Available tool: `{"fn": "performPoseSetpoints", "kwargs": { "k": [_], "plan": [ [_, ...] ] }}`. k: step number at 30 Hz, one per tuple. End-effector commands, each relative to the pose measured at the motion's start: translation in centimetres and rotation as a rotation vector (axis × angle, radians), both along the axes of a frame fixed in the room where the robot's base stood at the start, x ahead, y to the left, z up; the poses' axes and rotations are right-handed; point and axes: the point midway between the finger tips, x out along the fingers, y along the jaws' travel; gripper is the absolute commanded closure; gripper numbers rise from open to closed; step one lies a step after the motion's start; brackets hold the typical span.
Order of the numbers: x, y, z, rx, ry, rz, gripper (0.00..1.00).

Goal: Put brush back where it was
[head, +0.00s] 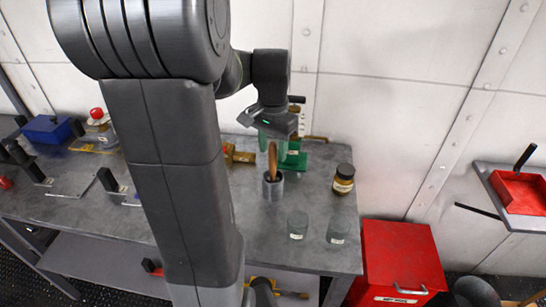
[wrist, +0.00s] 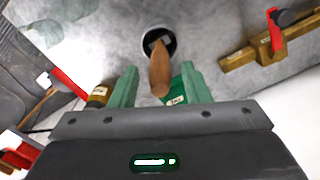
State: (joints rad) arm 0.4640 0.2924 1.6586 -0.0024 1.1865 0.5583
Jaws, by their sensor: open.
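The brush (head: 272,161) stands in a grey cup (head: 273,188) on the workbench, its wooden handle pointing up and leaning slightly. In the wrist view the handle (wrist: 160,72) rises out of the cup (wrist: 172,49) toward my gripper. My gripper (head: 275,139) is above the cup. Its two green fingers are spread either side of the handle in the wrist view (wrist: 160,68), with gaps on both sides, so it looks open and not touching the brush. The brush's lower end is hidden in the cup.
A dark-lidded jar (head: 344,180) and two greyish glass jars (head: 297,225) (head: 337,230) stand right of the cup. A green labelled item (head: 293,160) and a brass piece (head: 240,157) are behind. A red cabinet (head: 400,262) stands beyond the bench's right edge.

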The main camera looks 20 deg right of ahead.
Motion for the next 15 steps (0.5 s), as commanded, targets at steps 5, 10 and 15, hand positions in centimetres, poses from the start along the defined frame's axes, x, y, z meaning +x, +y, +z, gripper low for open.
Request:
{"fn": "performPoseSetpoints", "kwargs": {
  "k": [5,10,15],
  "plan": [
    [0.1,0.0,4.1,-0.002,-0.005,0.0,0.57],
    [0.0,0.0,6.7,-0.001,-0.002,0.0,0.57],
    [0.0,0.0,7.9,0.0,0.0,0.0,0.57]
  ]
}}
